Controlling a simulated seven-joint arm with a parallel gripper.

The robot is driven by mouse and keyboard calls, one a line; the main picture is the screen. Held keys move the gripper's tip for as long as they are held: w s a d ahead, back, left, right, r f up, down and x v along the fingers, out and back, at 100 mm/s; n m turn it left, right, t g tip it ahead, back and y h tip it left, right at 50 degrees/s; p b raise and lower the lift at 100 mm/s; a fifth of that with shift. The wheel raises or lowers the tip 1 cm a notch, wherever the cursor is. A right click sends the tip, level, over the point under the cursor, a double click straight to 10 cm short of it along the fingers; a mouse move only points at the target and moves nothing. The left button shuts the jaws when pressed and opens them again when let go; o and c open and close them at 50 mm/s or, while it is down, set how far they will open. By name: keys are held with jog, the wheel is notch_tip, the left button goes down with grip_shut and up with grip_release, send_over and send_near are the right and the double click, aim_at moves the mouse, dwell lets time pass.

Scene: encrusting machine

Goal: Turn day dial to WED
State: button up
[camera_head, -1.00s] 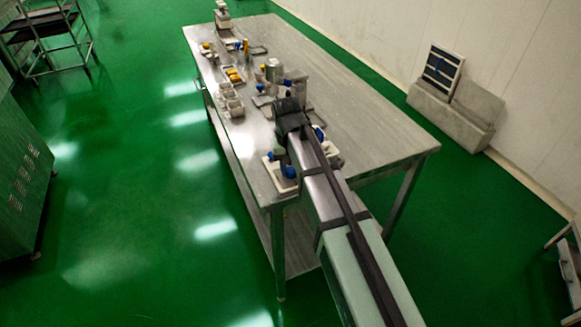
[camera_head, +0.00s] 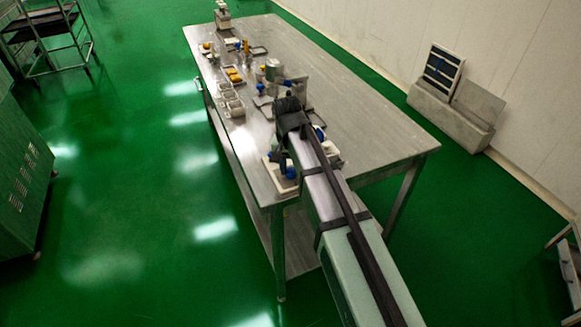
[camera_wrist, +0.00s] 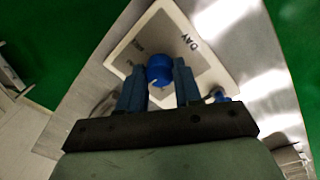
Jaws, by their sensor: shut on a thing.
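The day dial is a round blue knob (camera_wrist: 159,69) on a pale, square-edged plate (camera_wrist: 215,68) marked "DAY" in the wrist view. Other lettering on the plate is too blurred to read. A pale mark shows on the knob. My gripper (camera_wrist: 160,82) has its two blue fingers on either side of the knob and is shut on it. In the head view the plate (camera_head: 270,177) lies at the table's near left corner, with blue parts on it. My arm hides part of it there.
The steel table (camera_head: 370,135) is bare along its right side. Beyond the plate stand a metal machine (camera_head: 273,72), white containers (camera_head: 231,103) and a tray of yellow pieces (camera_head: 234,76). In the wrist view another small blue part (camera_wrist: 219,96) sits right of the fingers.

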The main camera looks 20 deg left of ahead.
aim_at(289, 170)
jog(key=o, duration=1)
jog(key=shift+o, duration=0.2)
notch_tip(289, 170, up, 14)
jog(key=shift+a, duration=0.3)
jog(key=shift+f, duration=0.1)
